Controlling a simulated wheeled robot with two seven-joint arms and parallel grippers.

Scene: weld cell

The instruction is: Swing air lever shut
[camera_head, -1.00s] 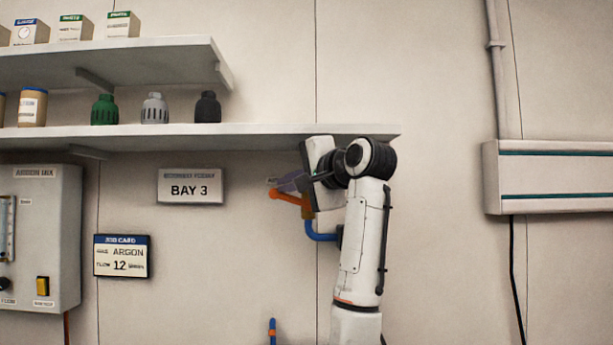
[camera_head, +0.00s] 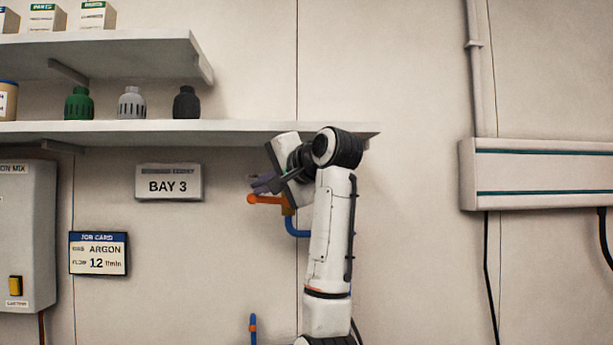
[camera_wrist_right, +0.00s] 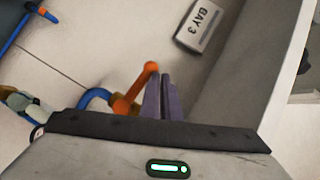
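The orange air lever (camera_head: 266,199) points left from a brass valve body on a blue air pipe (camera_head: 295,228), and lies nearly level in the head view. In the wrist view the lever (camera_wrist_right: 137,88) runs from the brass body to a rounded orange end beside my fingers. My right gripper (camera_head: 261,184) is just above the lever in the head view. Its purple fingers (camera_wrist_right: 166,97) are together with nothing seen between them. They are right against or very near the lever's side; contact is not clear. The valve body is partly hidden behind my wrist. My left gripper is not in view.
A wall shelf (camera_head: 230,132) with several bottle-like items runs just above my right wrist. The BAY 3 sign (camera_head: 168,183) and job card (camera_head: 98,253) are to the left. A second blue pipe (camera_head: 253,328) is below. The wall to the right is bare up to a trunking box (camera_head: 540,174).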

